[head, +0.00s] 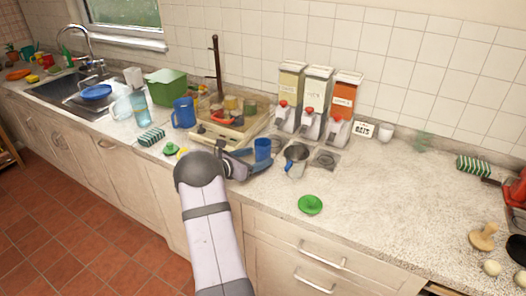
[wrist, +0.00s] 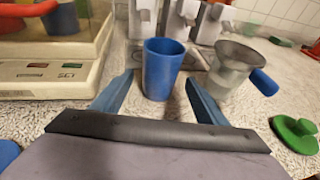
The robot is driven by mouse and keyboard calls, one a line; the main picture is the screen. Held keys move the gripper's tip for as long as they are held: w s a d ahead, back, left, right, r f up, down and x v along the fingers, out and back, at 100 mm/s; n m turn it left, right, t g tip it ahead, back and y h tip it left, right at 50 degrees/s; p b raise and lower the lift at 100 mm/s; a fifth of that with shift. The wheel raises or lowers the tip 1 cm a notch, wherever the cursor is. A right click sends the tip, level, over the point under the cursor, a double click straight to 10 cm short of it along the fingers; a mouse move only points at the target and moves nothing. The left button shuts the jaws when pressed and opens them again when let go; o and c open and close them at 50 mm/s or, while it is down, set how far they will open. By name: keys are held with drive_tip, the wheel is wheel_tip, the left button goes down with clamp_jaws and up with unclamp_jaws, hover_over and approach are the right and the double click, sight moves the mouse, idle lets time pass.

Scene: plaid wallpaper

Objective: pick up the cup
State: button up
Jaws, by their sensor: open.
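A plain blue cup (head: 262,149) stands upright on the speckled counter, in front of the dispensers. In the wrist view the blue cup (wrist: 163,70) is straight ahead, between the tips of my gripper's two blue fingers. My gripper (head: 259,163) is low over the counter and open. In the wrist view my gripper (wrist: 160,88) has one finger on each side of the cup, with visible gaps. The fingers are not closed on it. The cup's lower part shows between the fingers; its far side is hidden.
A metal mug with a blue handle (wrist: 232,68) stands close to the right of the cup. A scale (wrist: 50,70) is at left. Three dispensers (head: 315,100) stand behind. A green lid (head: 310,204) lies front right.

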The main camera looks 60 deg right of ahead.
drive_tip(key=shift+x, duration=1.1)
drive_tip(key=c, duration=1.2)
drive_tip(key=shift+r, duration=0.15)
wheel_tip(320, 180, up, 10)
drive_tip(key=b, duration=0.1)
drive_tip(key=shift+b, duration=0.35)
